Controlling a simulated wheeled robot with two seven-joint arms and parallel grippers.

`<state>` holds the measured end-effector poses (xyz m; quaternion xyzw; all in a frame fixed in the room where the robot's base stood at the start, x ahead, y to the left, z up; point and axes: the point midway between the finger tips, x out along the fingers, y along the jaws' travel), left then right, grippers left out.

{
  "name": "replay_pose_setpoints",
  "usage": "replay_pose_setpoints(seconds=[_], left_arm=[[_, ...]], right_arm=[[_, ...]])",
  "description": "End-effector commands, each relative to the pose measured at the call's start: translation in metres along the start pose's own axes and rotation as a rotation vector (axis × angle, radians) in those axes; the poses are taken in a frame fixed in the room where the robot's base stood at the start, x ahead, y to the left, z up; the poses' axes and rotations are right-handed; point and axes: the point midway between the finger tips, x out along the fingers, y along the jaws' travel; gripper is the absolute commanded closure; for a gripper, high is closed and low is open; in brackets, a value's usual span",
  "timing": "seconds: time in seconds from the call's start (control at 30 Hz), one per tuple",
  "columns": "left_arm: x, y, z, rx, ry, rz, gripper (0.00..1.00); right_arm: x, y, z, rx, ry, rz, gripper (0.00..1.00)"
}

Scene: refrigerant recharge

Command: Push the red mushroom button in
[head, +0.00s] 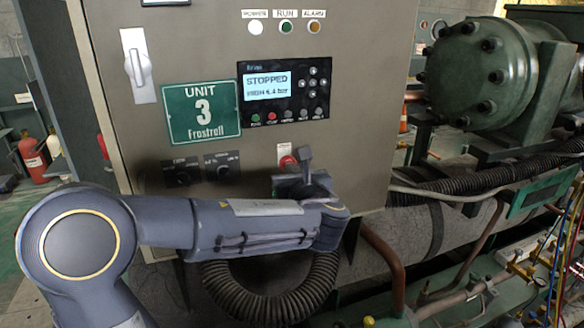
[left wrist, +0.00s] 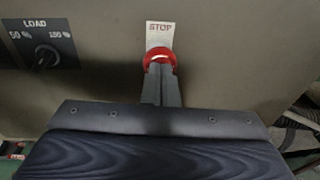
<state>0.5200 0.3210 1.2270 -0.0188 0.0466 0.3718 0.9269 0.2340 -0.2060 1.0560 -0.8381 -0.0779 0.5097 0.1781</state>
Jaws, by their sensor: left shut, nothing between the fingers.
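The red mushroom button (left wrist: 159,57) sits on the grey cabinet front under a white STOP label (left wrist: 160,32). In the left wrist view the shut fingers of my left gripper (left wrist: 160,78) lie over its lower part; only its upper red rim shows. The fingers hold nothing. I cannot tell whether the tips touch the button or how far in it is. My right gripper is not in view.
Two black knobs (head: 201,170) sit left of the button. Pipes, hoses and a green compressor (head: 475,65) fill the right side.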

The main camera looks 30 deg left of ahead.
Motion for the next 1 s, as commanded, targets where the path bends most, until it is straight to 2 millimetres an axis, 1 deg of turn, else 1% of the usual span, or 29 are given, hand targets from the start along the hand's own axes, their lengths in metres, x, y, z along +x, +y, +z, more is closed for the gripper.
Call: replay_pose_setpoints(seconds=[0.1, 0.37, 0.6, 1.0], left_arm=[[0.003, 0.0, 0.0, 0.0, 0.0, 0.0, 1.0], [0.003, 0.0, 0.0, 0.0, 0.0, 0.0, 1.0], [0.023, 0.002, 0.001, 0.0, -0.002, 0.002, 1.0], [0.023, 0.003, 0.004, 0.001, -0.007, 0.006, 1.0]], right_arm=[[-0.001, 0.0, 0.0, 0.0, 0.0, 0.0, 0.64], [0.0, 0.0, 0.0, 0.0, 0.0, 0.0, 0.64], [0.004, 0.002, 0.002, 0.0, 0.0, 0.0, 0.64], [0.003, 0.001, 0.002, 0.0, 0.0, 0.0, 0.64]])
